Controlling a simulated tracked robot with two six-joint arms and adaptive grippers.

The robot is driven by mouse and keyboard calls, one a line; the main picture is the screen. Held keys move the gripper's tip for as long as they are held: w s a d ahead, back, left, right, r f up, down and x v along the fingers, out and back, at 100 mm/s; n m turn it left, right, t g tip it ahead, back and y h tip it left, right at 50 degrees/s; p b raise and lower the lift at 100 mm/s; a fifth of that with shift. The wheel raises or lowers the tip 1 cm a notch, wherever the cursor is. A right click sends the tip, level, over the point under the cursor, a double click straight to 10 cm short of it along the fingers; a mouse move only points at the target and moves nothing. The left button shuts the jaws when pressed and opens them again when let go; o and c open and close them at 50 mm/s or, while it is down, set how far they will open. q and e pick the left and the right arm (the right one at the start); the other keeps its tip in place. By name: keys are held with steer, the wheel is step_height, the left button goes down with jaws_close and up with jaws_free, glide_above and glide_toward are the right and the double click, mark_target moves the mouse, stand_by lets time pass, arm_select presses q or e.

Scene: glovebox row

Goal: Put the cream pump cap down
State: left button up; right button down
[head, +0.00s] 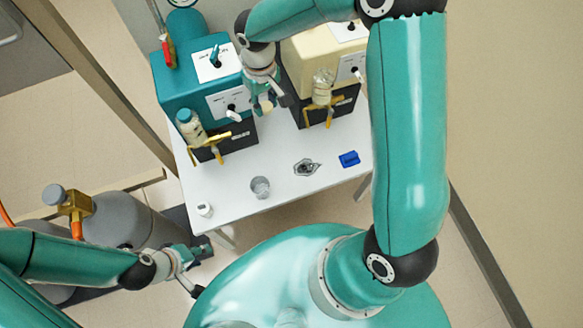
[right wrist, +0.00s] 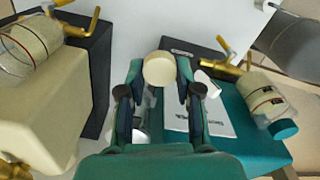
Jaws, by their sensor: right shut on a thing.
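My right gripper (head: 264,102) is shut on a round cream cap (head: 266,109). In the right wrist view the cap (right wrist: 160,68) sits between the fingertips (right wrist: 160,84). The gripper is above the table, in front of the teal pump (head: 180,95) and left of the cream pump (head: 298,62). The cream pump's bottle (head: 323,88) stands at its front with a clear, uncapped-looking top. The teal pump's bottle (head: 191,130) has a teal cap. My left gripper (head: 203,271) is low at the left, off the table's front edge, fingers apart and empty.
On the white table (head: 230,172) are a small white item (head: 204,210), a clear beaker (head: 260,187), a dark grey metal piece (head: 306,167) and a blue block (head: 349,159). Brass valves (head: 212,151) jut out before the pumps. Gas cylinders (head: 115,215) stand at the left.

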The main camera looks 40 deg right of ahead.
steer(key=s+d+f+n+b, duration=0.3)
steer(key=s+f+b, duration=0.15)
steer(key=b, duration=0.65)
steer(key=n+b, duration=0.4)
steer(key=b, duration=0.9)
glide_toward(303, 173)
step_height(303, 173, down, 3)
steer(key=b, duration=0.4)
steer(key=shift+w+f, duration=0.1)
steer(key=shift+f, duration=0.05)
steer(key=shift+f+b, duration=0.8)
steer(key=shift+f, duration=1.1)
steer(key=shift+f, duration=0.2)
steer(key=c, duration=0.8)
jaws_free()
steer(key=shift+r, duration=0.15)
